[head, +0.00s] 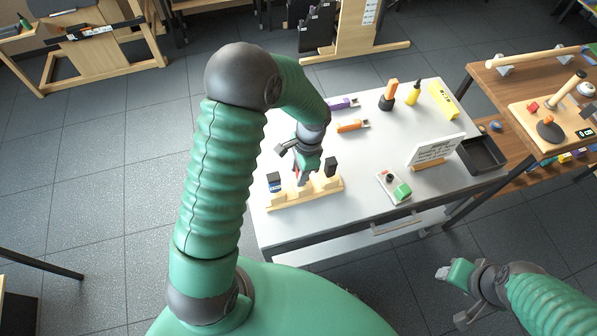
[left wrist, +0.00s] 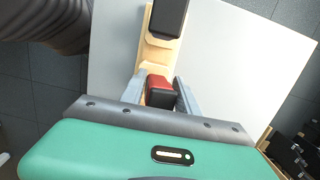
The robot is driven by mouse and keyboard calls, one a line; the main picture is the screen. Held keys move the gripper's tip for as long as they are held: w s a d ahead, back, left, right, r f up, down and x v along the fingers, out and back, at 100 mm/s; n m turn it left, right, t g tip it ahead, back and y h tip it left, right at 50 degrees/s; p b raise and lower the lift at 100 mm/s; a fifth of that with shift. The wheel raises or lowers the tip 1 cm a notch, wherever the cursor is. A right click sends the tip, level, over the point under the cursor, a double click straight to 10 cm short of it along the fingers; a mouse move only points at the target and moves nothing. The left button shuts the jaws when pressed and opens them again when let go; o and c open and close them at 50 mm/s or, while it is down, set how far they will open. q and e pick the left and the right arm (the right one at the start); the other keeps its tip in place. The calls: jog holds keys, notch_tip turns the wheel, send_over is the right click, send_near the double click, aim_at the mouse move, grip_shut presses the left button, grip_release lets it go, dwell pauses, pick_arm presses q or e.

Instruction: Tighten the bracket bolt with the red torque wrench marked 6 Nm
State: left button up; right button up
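A red and black handle (left wrist: 158,92) stands between the fingers of my left gripper (left wrist: 161,88) in the left wrist view. In the head view my left gripper (head: 303,178) is down at the middle of a pale wooden rack (head: 305,194), hiding most of that tool. The fingers lie on both sides of the handle; I cannot tell if they press on it. A blue-marked tool (head: 274,183) and a black-topped tool (head: 331,168) stand in the rack on either side. My right gripper (head: 452,296) is open and empty, off the table. No 6 Nm mark is legible, and I cannot identify the bracket bolt.
The grey table (head: 370,210) also holds a plate with a green block (head: 402,191), a white sign (head: 437,149), a black tray (head: 482,155), a yellow case (head: 443,99) and several hand tools. A wooden bench (head: 500,85) stands at the right. The table's middle is clear.

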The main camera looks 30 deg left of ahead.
pick_arm(q)
jog(key=d, duration=0.2)
jog(key=shift+d+r, duration=0.3)
jog(key=shift+r, duration=0.05)
grip_shut()
jog(key=shift+a+f, duration=0.1)
jog(key=shift+a, duration=0.65)
jog(key=shift+a+r, duration=0.15)
jog(key=shift+r, duration=0.05)
jog(key=r, duration=0.6)
jog(key=d+r, duration=0.1)
jog(key=r, duration=0.2)
jog(key=shift+r, duration=0.3)
jog(key=shift+a, duration=0.15)
pick_arm(e)
jog(key=shift+s+d+f, duration=0.1)
jog(key=shift+d+f, duration=0.1)
jog(key=shift+d, duration=0.75)
pick_arm(q)
jog(key=shift+c, duration=0.4)
grip_release()
jog(key=shift+a, duration=0.25)
jog(key=c, duration=0.5)
grip_shut()
pick_arm(e)
jog(key=shift+a, duration=0.15)
pick_arm(q)
jog(key=shift+d, duration=0.25)
